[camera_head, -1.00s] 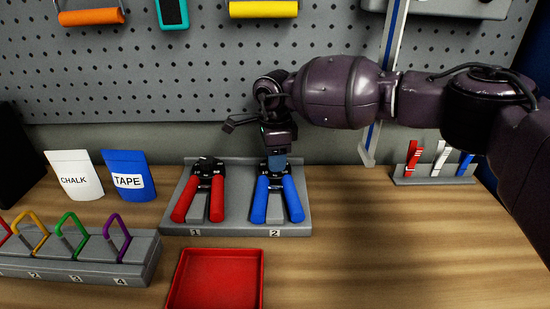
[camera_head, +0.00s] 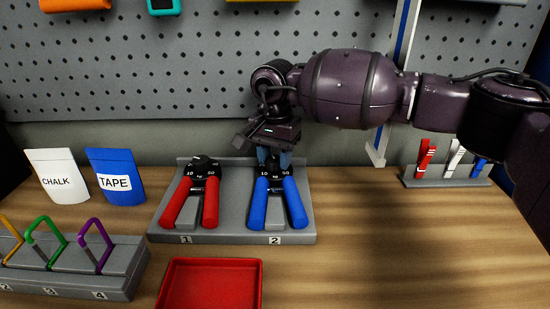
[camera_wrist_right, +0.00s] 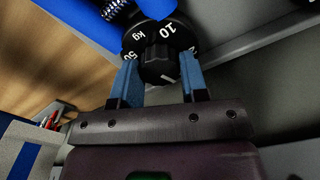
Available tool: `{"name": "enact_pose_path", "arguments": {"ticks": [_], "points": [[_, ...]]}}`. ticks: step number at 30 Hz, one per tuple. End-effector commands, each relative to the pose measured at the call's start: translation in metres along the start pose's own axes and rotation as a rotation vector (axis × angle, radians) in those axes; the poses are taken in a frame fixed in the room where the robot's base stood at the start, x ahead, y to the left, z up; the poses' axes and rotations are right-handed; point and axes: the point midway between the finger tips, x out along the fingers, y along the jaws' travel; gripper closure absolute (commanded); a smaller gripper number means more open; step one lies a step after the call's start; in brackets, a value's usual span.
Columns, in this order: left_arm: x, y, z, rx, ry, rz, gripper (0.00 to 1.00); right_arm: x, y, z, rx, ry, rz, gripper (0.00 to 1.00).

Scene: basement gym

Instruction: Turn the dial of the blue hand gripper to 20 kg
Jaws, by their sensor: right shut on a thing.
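The blue hand gripper (camera_head: 296,205) stands in place 2 of a grey stand (camera_head: 237,220), its two blue handles spread toward me. Its black dial head at the top carries "10" and "50" in the head view. In the right wrist view the dial knob (camera_wrist_right: 159,66) sits in front of a scale showing "10", "kg" and "50", with a short white mark on the knob. My left gripper is not in view.
A red hand gripper (camera_head: 210,203) stands close by in place 1. A red tray (camera_head: 211,262) lies in front. A grey block with coloured loops (camera_head: 95,243), two pouches and a small rack of clips (camera_head: 445,181) stand around. The table at the right front is clear.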

Motion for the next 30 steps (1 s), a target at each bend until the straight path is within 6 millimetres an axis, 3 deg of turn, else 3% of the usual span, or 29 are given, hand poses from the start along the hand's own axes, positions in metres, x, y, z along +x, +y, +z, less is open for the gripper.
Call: {"name": "enact_pose_path", "arguments": {"ticks": [18,30], "points": [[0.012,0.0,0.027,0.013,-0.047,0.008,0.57,0.005,-0.001,0.0,-0.553,-0.005,-0.001,0.83],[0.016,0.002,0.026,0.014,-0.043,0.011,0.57,0.002,-0.001,0.0,-0.74,-0.002,-0.001,0.83]]}}
